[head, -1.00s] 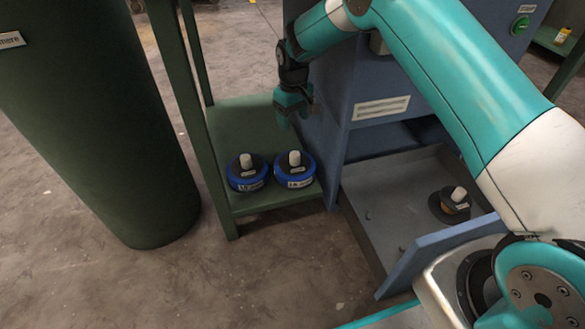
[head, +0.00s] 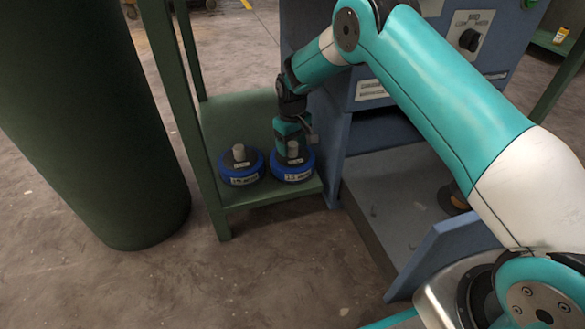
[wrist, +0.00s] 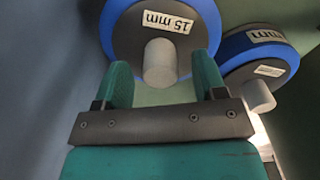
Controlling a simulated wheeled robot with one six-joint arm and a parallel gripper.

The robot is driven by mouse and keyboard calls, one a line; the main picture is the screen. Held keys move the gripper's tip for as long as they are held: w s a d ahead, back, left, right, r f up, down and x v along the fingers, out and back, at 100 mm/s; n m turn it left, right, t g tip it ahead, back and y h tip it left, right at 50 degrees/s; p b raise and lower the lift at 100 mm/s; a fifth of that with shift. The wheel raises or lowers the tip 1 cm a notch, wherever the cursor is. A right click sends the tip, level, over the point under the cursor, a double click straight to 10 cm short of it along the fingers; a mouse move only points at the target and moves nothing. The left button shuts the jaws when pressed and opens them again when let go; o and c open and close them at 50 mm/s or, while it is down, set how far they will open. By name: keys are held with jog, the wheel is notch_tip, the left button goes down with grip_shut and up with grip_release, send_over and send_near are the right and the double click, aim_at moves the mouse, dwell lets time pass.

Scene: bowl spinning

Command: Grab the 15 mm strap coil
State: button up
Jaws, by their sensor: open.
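The 15 mm strap coil (head: 294,170) is a blue ring with a dark top, a white label and a grey central knob. It is the right one of two on the green shelf. In the wrist view its label reads 15 mm (wrist: 128,38), upside down. My gripper (head: 292,144) is right above it, pointing down and open. In the wrist view my gripper (wrist: 162,76) has its two teal fingers apart, on either side of the grey knob (wrist: 160,62). I cannot tell whether they touch it.
A similar blue coil (head: 240,172) stands close on the left; in the wrist view it shows at right (wrist: 262,58), its label partly legible. A shelf post (head: 200,130) and a blue cabinet (head: 335,125) flank the shelf. An open grey tray (head: 385,215) lies right.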

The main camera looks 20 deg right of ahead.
jog(key=shift+f, duration=0.55)
jog(key=shift+r, duration=0.1)
grip_shut()
jog(key=shift+r, duration=0.1)
